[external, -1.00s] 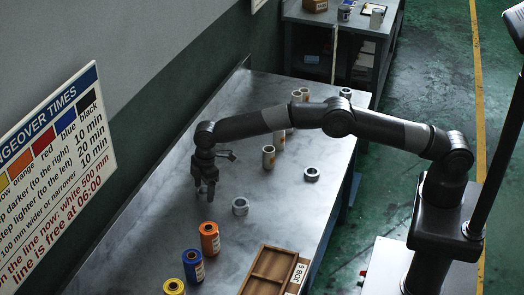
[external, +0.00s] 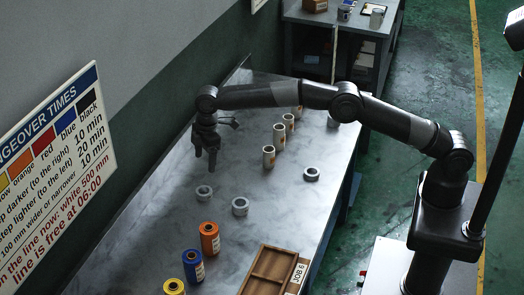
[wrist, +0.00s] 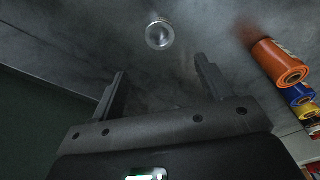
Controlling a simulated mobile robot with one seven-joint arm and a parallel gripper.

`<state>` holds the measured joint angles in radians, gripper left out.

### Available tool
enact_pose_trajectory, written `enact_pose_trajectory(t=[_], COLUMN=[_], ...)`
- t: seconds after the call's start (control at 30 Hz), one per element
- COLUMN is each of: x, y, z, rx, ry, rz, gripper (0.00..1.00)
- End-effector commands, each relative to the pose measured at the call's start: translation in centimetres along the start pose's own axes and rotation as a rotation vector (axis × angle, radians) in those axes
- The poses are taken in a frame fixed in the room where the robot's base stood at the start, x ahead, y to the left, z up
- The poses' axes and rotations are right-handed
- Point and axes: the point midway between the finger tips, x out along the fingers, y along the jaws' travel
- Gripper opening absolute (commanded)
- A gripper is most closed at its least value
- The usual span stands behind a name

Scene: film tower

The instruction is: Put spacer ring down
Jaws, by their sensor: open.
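A grey spacer ring (external: 204,192) lies flat on the metal bench, just below my gripper (external: 206,167) in the external view. My gripper points down above it, apart from it and empty. A second light grey ring (external: 240,206) lies a little to the right and nearer. I cannot tell for sure which ring that is.
Orange (external: 209,238), blue (external: 193,265) and yellow (external: 174,287) rolls stand in a row at the near left. A wooden tray (external: 262,272) marked JOB 6 lies near right. Several pale cores (external: 268,157) stand farther back. The bench (external: 240,150) between is clear.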

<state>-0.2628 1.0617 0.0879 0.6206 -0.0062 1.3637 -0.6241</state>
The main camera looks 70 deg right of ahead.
Motion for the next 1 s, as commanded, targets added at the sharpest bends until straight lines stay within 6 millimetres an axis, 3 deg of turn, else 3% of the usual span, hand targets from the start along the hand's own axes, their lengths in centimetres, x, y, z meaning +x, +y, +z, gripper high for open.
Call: enact_pose_trajectory(t=[0.17, 0.37, 0.7, 1.0], x=[-3.1, -10.3, -20.6, -26.4], y=[0.1, -0.5, -3.6, -8.5], z=[1.0, 4.4, 13.0, 22.3], rx=[0.030, 0.115, 0.280, 0.433], ry=[0.013, 0.038, 0.091, 0.145], rz=[0.018, 0.057, 0.125, 0.178], gripper=[0.72, 0.72, 0.72, 0.72])
